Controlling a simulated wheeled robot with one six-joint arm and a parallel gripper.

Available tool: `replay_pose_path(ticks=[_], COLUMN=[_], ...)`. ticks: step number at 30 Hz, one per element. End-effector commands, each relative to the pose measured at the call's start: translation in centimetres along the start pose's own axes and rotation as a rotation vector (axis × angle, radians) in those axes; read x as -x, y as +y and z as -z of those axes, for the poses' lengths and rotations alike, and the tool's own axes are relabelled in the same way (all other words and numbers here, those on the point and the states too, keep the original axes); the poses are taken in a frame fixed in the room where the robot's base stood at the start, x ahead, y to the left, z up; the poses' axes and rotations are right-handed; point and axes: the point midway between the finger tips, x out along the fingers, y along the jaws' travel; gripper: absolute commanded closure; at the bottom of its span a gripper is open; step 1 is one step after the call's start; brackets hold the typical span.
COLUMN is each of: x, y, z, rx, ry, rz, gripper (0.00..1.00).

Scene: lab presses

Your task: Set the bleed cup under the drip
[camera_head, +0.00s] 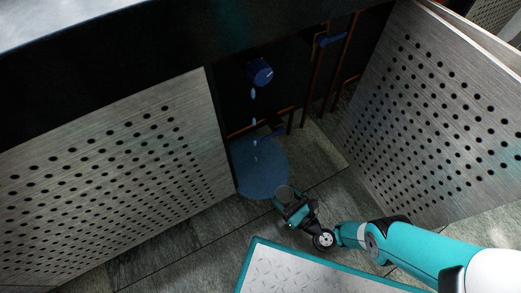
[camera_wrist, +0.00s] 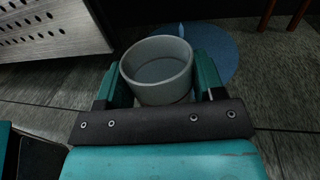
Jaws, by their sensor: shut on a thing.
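A grey round cup (camera_wrist: 157,70) stands upright between the jaws of my gripper (camera_wrist: 160,85) in the wrist view. My gripper is shut on it, one teal finger on each side. In the head view the cup (camera_head: 284,193) shows at the tip of my gripper (camera_head: 287,199), at the lower right edge of a round blue puddle (camera_head: 262,172). The puddle also shows behind the cup in the wrist view (camera_wrist: 215,45). Blue drops (camera_head: 254,118) fall in a line from a blue fitting (camera_head: 261,72) above the puddle, to the upper left of the cup.
A perforated metal panel (camera_head: 110,180) stands left of the opening. Another perforated panel (camera_head: 440,110) stands angled out at the right. Copper pipes (camera_head: 313,80) with a blue valve handle (camera_head: 331,40) run inside. Tiled floor is clear around the puddle's front.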

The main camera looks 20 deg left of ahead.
Motion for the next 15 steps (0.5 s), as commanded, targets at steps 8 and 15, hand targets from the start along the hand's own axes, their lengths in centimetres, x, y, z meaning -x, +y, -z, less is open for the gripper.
replay_pose_path(ticks=[8, 15], x=[-5.3, -10.4], y=[-0.6, -1.2], z=[0.9, 1.0], rx=[0.002, 0.002], ry=[-0.005, -0.004], rz=[-0.007, -0.009], gripper=[0.65, 0.65])
